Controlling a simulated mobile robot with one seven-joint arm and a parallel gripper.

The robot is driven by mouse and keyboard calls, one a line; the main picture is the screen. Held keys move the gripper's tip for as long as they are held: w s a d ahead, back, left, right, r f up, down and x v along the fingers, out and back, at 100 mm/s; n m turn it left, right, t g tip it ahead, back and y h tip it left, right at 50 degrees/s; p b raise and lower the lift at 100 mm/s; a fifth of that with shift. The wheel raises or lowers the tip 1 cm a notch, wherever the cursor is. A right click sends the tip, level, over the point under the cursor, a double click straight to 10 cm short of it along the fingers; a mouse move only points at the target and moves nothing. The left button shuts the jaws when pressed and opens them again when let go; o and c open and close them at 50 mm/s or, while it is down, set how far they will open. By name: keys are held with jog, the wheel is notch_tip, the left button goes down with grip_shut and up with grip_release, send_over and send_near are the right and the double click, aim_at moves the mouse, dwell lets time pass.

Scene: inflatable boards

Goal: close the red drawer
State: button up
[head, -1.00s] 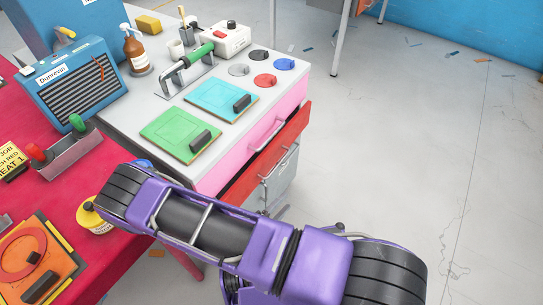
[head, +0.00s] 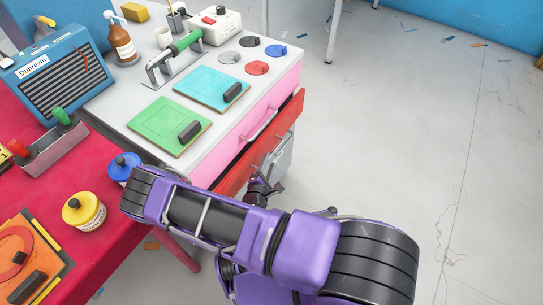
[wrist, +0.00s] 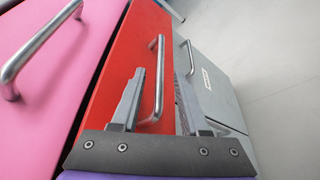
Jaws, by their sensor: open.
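The red drawer (head: 288,126) is the middle drawer of the white-topped cabinet. Its front stands out past the pink drawer (head: 255,128) above it, so it is partly open. In the wrist view the red drawer front (wrist: 128,62) fills the middle, with its metal bar handle (wrist: 158,85) upright in the picture. My gripper (head: 268,187) is beside the red drawer's front in the head view, partly hidden by my arm. In the wrist view my gripper (wrist: 160,74) is open, with the handle showing between its fingers. I cannot tell whether they touch it.
A grey drawer (wrist: 208,85) with a handle is beneath the red one. Green (head: 168,125) and blue (head: 210,88) boards lie on the cabinet top. The red table (head: 110,235) with a yellow jar (head: 84,212) is at left.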

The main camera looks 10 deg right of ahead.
aim_at(271, 155)
jog(key=x, duration=0.5)
grip_shut()
jog(key=shift+a, duration=0.1)
dwell(1.3)
